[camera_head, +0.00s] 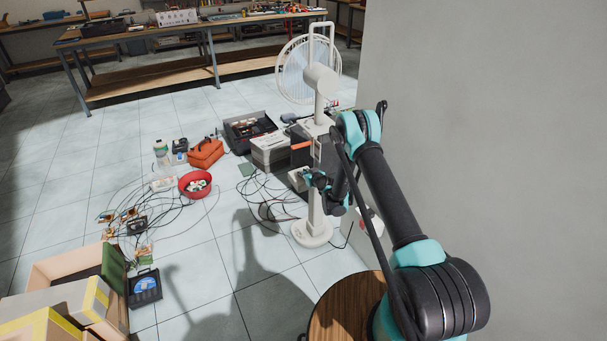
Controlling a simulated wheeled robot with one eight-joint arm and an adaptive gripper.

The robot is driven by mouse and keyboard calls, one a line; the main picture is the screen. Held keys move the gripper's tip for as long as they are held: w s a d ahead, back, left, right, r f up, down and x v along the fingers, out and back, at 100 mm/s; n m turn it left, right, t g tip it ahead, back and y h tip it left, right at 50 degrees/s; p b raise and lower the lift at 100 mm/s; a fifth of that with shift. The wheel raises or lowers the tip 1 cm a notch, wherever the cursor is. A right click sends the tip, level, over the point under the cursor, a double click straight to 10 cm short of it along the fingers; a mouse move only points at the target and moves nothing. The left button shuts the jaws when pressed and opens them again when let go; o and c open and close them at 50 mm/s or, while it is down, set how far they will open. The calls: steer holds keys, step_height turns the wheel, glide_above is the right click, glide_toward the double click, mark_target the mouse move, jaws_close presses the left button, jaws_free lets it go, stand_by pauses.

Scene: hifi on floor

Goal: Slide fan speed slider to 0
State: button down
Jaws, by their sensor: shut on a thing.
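A white pedestal fan (321,80) stands on the tiled floor beside the grey wall, with its round grille at the back left. Its pole carries a control section (317,152) at mid height and ends in a round white base (312,236). My gripper (310,178) is at the pole, at the lower end of the control section, and is shut. The fan speed slider itself is too small and too covered by my gripper to make out, so its setting cannot be read. My arm reaches in from the lower right.
A grey wall (490,120) stands close on the right. Cables, a red bowl (195,184), an orange bag (206,153) and stacked boxes (270,150) lie left of the fan. A round wooden top (340,312) is in front. Workbenches (150,75) stand behind.

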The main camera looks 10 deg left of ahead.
steer(key=shift+w+a, duration=0.65)
steer(key=shift+w, duration=0.35)
steer(key=shift+w+a, duration=0.55)
steer(key=shift+w, duration=0.3)
steer(key=c, duration=1.4)
jaws_free()
steer(key=shift+o, duration=0.2)
steer(key=v, duration=0.7)
steer(key=shift+s+d+r, duration=0.1)
steer(key=shift+s, duration=0.1)
